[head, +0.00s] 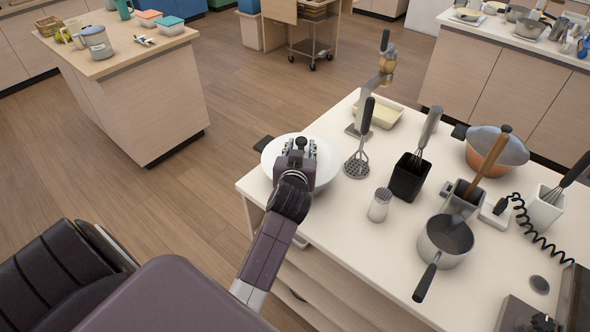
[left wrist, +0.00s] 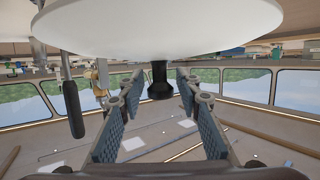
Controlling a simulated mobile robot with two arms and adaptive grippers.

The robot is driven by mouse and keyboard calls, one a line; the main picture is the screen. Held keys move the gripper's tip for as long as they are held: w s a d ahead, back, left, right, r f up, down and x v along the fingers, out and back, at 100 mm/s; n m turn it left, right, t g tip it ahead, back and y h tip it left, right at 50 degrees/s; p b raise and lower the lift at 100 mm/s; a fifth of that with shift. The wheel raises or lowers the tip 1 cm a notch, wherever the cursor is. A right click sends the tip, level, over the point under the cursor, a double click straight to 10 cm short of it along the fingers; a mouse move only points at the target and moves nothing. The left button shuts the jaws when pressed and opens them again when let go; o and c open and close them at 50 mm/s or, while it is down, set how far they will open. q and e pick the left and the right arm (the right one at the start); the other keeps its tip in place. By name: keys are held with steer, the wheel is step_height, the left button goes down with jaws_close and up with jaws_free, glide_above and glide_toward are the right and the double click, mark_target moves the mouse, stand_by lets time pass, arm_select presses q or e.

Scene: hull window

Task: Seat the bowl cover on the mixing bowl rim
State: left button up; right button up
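A white round bowl cover (head: 273,158) lies at the left edge of the white counter in the head view. Its white surface (left wrist: 160,22) fills the top of the left wrist view, with a black knob (left wrist: 160,82) projecting from it. My left gripper (head: 299,147) is over the cover at the knob. In the left wrist view its fingers (left wrist: 160,92) are apart, one on each side of the knob, with a visible gap to each. I cannot make out the mixing bowl's rim or whether the bowl is under the cover. My right gripper is in neither view.
On the counter (head: 330,222), a slotted masher (head: 357,166), a black utensil holder (head: 408,178) and a shaker (head: 379,205) stand right of the cover. A saucepan (head: 446,240) and copper pot (head: 497,150) are farther right. Open floor (head: 215,150) lies left of the counter.

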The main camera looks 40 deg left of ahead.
arm_select(q)
steer(key=shift+p+v, duration=0.5)
steer(key=shift+v, duration=0.7)
steer(key=shift+o, duration=0.4)
steer(key=o, duration=0.5)
steer(key=shift+o, duration=0.2)
steer(key=o, duration=0.3)
steer(key=shift+o, duration=0.5)
steer(key=o, duration=0.3)
steer(key=shift+o, duration=0.3)
